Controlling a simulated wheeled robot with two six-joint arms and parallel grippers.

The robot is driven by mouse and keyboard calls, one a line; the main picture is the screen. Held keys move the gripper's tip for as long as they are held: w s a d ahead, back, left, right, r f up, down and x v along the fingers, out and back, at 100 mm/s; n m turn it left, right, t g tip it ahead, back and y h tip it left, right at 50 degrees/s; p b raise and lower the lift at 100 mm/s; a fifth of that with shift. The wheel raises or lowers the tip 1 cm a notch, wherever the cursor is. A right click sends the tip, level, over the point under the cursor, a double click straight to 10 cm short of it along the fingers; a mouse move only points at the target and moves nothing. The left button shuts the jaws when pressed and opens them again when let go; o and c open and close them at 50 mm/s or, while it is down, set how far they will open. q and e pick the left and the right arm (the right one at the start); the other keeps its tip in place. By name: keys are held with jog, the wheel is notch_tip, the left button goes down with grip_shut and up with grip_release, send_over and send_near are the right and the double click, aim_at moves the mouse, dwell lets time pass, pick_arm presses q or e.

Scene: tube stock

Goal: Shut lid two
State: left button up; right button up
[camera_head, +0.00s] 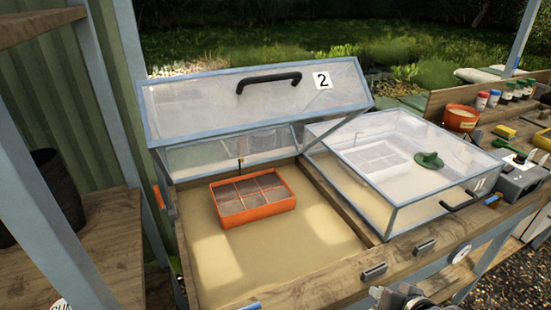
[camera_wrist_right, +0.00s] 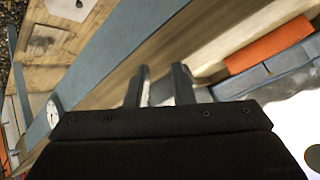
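Lid two (camera_head: 250,98) is a clear panel box in a blue-grey frame, with a black handle (camera_head: 268,80) and a white "2" label (camera_head: 322,80). It stands raised and tilted at the back of the left bed (camera_head: 290,262), which is open. My right gripper (camera_head: 402,292) is low at the bottom edge of the head view, in front of the beds and well apart from the lid. In the right wrist view its two fingers (camera_wrist_right: 160,85) are apart, and I see nothing held between them. My left gripper is not in view.
An orange tray with grey cells (camera_head: 252,198) sits inside the left bed. A wooden bench with an orange pot (camera_head: 461,118) and bottles stands at right. A dark pot (camera_head: 62,190) is at left.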

jog(key=w+a+r+m+t+y, duration=0.1)
jog(key=w+a+r+t+y, duration=0.15)
jog(key=w+r, duration=0.45)
jog(key=w+a+r+m+t+y, duration=0.2)
jog(key=w+a+r, duration=0.1)
jog(key=r, duration=0.8)
jog(key=m+t+y, duration=0.1)
jog(key=y, duration=0.7)
send_near(276, 80)
jog(key=shift+h, duration=0.25)
jog(key=p+x, duration=0.1)
jog(key=x, duration=1)
jog(key=shift+s+a+r+p, duration=0.15)
jog(key=shift+r+p, duration=0.05)
jog(key=shift+p, duration=0.15)
grip_shut()
